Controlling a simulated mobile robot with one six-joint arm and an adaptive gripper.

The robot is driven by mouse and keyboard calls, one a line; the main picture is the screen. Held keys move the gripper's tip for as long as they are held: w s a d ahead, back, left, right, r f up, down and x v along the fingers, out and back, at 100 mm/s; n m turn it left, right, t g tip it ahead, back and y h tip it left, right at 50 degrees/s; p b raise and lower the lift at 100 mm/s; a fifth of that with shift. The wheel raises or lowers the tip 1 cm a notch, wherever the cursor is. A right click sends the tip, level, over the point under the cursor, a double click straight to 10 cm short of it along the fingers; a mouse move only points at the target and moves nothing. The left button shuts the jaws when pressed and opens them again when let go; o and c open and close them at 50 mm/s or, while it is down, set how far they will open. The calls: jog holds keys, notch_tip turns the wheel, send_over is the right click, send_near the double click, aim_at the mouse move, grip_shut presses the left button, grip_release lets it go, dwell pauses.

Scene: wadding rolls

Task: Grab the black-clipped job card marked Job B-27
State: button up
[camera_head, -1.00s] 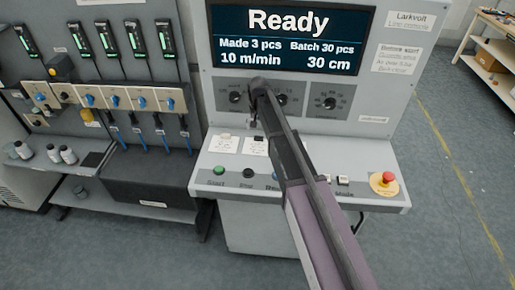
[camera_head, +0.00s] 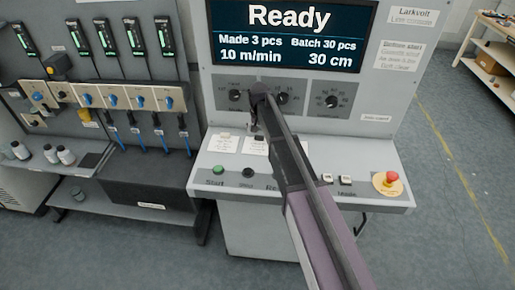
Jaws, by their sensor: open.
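Two small white cards lie side by side on the sloped panel of the grey machine: a left card (camera_head: 223,144) and a right card (camera_head: 255,146). The right card has a dark patch at its top edge that looks like a black clip. The writing on both is too small to read, so I cannot tell which is marked Job B-27. My gripper (camera_head: 255,129) points down just above the right card's top edge. It is open with nothing visible in it. My arm crosses the panel and hides the area right of this card.
A green start button (camera_head: 218,170) and a black button (camera_head: 248,172) sit below the cards. A red emergency button (camera_head: 392,177) is at the panel's right end. Dials (camera_head: 331,102) and a display (camera_head: 290,38) reading Ready are behind. A shelf with bottles (camera_head: 66,156) stands left.

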jog(key=shift+f+b, duration=0.75)
jog(key=shift+f, duration=0.3)
jog(key=c, duration=1)
